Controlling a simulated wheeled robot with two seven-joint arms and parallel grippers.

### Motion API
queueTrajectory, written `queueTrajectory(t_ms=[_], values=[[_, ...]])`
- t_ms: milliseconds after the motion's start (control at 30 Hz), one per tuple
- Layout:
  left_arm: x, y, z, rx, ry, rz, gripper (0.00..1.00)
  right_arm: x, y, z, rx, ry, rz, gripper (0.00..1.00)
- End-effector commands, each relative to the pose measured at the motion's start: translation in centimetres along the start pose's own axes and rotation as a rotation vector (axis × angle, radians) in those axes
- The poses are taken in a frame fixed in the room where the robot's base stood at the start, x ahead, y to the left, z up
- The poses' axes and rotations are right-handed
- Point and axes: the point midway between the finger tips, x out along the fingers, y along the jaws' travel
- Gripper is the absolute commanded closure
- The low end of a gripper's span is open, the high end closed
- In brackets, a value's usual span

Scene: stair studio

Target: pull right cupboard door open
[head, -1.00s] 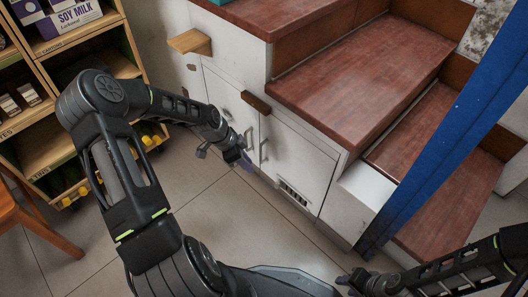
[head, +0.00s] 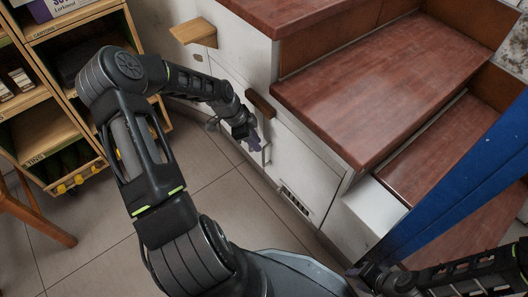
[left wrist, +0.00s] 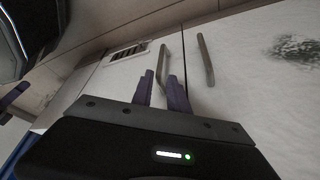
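The right cupboard door (head: 305,168) is a white panel under the stairs, with a vent at its bottom; it looks closed. Its metal bar handle (head: 266,154) is at the left edge of the door. My left gripper (head: 255,142) is at this handle. In the left wrist view its two purple fingers (left wrist: 162,78) are apart, with the right door's handle (left wrist: 163,62) showing between them; I cannot tell whether they touch it. The left door's handle (left wrist: 206,60) is to the right there. My right gripper (head: 358,274) is low, away from the cupboard; its fingers are unclear.
Red-brown stair treads (head: 350,90) rise above and right of the cupboard. A blue post (head: 455,185) slants at the right. A wooden shelf unit (head: 60,135) and a chair (head: 30,215) stand at the left. The tiled floor (head: 215,205) before the door is clear.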

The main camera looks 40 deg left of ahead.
Motion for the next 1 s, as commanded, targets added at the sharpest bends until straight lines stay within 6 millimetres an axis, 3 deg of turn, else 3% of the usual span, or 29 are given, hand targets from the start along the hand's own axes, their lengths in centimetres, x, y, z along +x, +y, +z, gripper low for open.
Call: queueTrajectory(t_ms=[433, 833, 1000], values=[[6.5, 0.0, 0.0, 0.001, 0.001, 0.000, 0.80, 3.1, 0.9, -0.3, 0.002, 0.014, 0.000, 0.64], [7.1, 0.0, 0.0, 0.000, 0.000, 0.000, 0.81, 3.2, 0.9, -0.4, 0.002, 0.017, 0.000, 0.64], [7.1, 0.0, 0.0, 0.000, 0.000, 0.000, 0.95, 3.2, 0.9, -0.4, 0.002, 0.017, 0.000, 0.64]])
